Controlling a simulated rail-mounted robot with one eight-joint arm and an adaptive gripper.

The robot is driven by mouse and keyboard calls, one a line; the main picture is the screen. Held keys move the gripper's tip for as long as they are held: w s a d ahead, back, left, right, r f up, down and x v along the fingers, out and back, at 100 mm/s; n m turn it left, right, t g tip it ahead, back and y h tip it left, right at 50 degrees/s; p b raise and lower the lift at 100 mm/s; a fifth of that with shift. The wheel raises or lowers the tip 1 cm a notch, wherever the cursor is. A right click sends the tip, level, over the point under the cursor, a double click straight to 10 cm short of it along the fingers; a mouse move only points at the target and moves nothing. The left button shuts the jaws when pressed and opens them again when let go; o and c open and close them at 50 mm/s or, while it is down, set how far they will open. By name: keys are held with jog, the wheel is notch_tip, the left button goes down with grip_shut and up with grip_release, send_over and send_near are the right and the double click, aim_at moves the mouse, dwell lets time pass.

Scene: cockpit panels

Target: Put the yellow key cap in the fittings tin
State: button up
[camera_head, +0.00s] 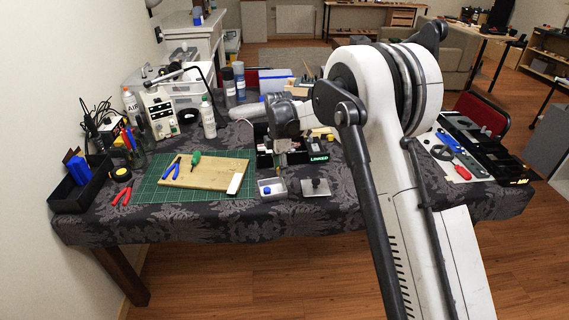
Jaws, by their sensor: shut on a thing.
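My gripper (280,158) points down over the table, just behind and above a small grey open tin (262,193). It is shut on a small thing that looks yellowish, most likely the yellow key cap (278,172). The held thing is tiny in this view and partly hidden by the fingers. The grey tin, which looks like the fittings tin, has a blue piece inside. The gripper appears apart from the tin.
A grey plate with a dark knob (316,188) stands right of the tin. A black box labelled LINKED (318,158) is behind. On the left, a wooden board (205,172) with blue pliers and a green-handled tool lies on a green mat (150,190). My arm hides the table's middle right.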

jog(key=shift+s+a+f, duration=0.1)
jog(key=shift+s+a, duration=0.15)
jog(key=shift+a, duration=0.2)
jog(key=b, duration=0.2)
send_over(278, 191)
jog(key=shift+f, duration=2.3)
jog(key=shift+f+b, duration=0.5)
jog(key=shift+f, duration=0.45)
jog(key=shift+f+b, duration=0.2)
jog(key=shift+b, duration=0.55)
jog(key=o, duration=0.9)
jog(key=shift+o, duration=1.2)
jog(key=shift+o, duration=0.6)
